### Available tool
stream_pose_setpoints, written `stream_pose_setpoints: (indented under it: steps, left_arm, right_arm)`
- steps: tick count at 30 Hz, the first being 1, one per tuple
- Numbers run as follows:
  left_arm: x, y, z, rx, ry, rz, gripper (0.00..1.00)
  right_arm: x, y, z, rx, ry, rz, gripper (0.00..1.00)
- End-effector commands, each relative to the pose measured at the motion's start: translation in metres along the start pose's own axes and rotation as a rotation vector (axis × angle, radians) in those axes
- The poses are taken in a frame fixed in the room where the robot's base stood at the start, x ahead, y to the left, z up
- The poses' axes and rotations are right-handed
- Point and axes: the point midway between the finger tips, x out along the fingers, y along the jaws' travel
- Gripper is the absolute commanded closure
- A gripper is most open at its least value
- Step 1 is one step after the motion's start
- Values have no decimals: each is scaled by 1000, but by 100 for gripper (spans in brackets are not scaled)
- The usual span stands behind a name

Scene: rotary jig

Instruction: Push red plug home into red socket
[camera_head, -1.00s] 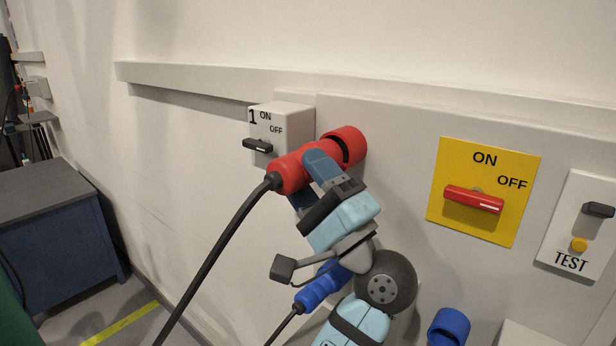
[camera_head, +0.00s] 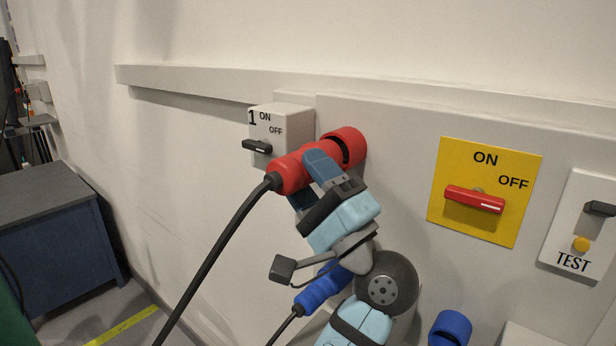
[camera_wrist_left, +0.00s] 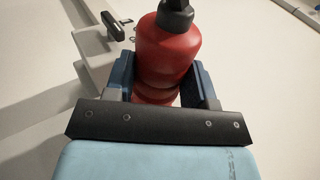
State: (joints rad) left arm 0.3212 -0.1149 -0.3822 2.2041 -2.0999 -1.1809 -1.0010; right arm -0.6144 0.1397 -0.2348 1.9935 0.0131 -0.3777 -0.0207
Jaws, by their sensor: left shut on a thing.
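The red plug (camera_head: 290,172), with a black cable, points at the red socket (camera_head: 349,143) on the wall panel. The plug's front end is at the socket's mouth; I cannot tell how deep it sits. My left gripper (camera_head: 312,178) is shut on the red plug, with one blue finger over its top side. In the left wrist view the plug (camera_wrist_left: 168,48) stands between the two fingers of my left gripper (camera_wrist_left: 163,85), its cable end away from the palm. My right gripper is not seen.
A grey switch box (camera_head: 282,130) marked 1 stands close behind the plug. A blue plug (camera_head: 322,289) is below my left gripper, and a blue socket (camera_head: 451,328) is lower right. A yellow switch plate (camera_head: 484,190) and a TEST plate (camera_head: 580,228) are to the right.

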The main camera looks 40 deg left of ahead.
Motion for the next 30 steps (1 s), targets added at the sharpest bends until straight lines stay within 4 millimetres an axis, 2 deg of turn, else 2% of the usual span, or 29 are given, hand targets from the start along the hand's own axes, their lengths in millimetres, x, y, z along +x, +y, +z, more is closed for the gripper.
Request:
stream_pose_setpoints:
  steps: [18, 30]
  left_arm:
    - [0, 0, 0, 0, -1, 0, 90]
    - [1, 0, -10, -1, -1, 0, 90]
  right_arm:
    - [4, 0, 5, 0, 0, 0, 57]
    - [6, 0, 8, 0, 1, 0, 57]
